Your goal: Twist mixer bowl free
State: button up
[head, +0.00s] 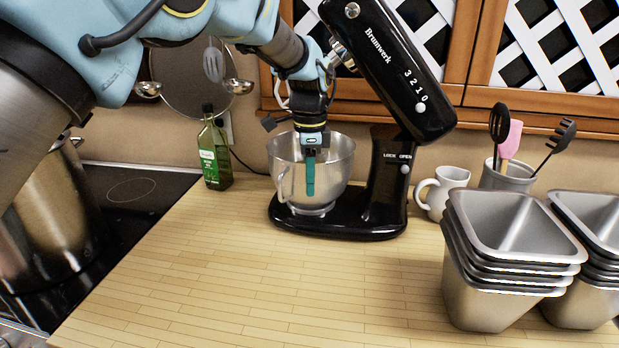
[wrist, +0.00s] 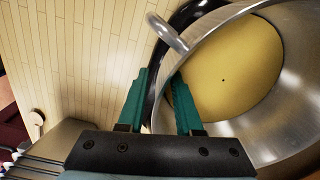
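The steel mixer bowl (head: 336,160) sits upright on the base of the black stand mixer (head: 385,195), whose head is tilted up. In the wrist view the bowl (wrist: 295,90) fills the right side, with a yellow round area inside it. Its curved handle (wrist: 168,35) lies just beyond my fingertips; in the head view it is on the bowl's left. My gripper (head: 310,192) points down at the bowl's near side. In the wrist view my gripper (wrist: 160,76) is open, teal fingers apart, seemingly either side of the bowl's rim. Whether either finger touches is unclear.
Stacked steel pans (head: 505,260) stand at the right front. A white mug (head: 444,190) and a utensil crock (head: 508,178) stand right of the mixer. A green bottle (head: 214,155) stands left, beside the dark cooktop (head: 125,195). The wooden counter (head: 270,285) in front is clear.

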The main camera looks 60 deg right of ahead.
aim_at(326, 188)
grip_shut()
jog(key=shift+r, duration=0.1)
dwell(2.6)
jog(key=shift+s+d+n+p, duration=0.35)
jog(key=shift+s+n+p, duration=0.15)
jog(key=shift+n+p, duration=0.25)
jog(key=shift+s, duration=0.1)
jog(key=shift+s+d+n+p, duration=0.45)
jog(key=shift+n+p, duration=0.1)
jog(key=shift+n, duration=0.2)
dwell(0.4)
jog(key=shift+s+d+n+p, duration=0.2)
jog(key=shift+s+n+p, duration=0.05)
jog(key=shift+n+p, duration=0.15)
jog(key=shift+s+d+n, duration=0.2)
jog(key=shift+n, duration=0.1)
